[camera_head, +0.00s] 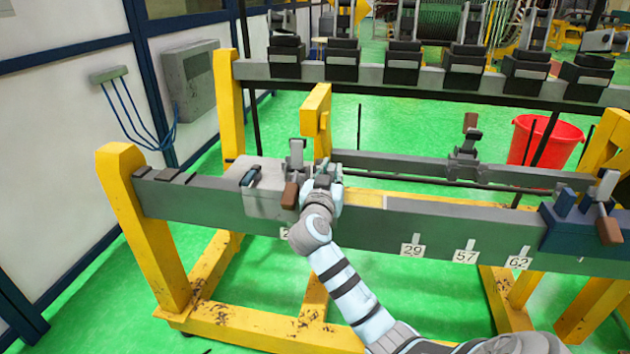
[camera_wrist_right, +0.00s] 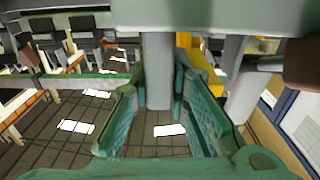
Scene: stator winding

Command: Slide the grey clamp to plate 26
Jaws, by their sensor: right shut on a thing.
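The grey clamp (camera_head: 262,203) sits on the long grey beam (camera_head: 370,228) near its left end, with a brown-tipped lever (camera_head: 290,195) on its right side. My right gripper (camera_head: 325,178) is at the clamp's right edge, above the beam. In the right wrist view, the green fingers of my right gripper (camera_wrist_right: 155,98) stand on either side of a grey post (camera_wrist_right: 157,70) and are shut on it. A number plate (camera_head: 285,232) below the clamp is partly hidden by my arm; only a leading 2 shows. My left gripper is not in view.
Plates 29 (camera_head: 412,250), 57 (camera_head: 465,257) and 62 (camera_head: 518,263) lie along the beam's front. A blue clamp (camera_head: 565,228) stands at the beam's right end. A second rail (camera_head: 400,165) runs behind, with a red bucket (camera_head: 545,138) beyond it. The beam between the clamps looks clear.

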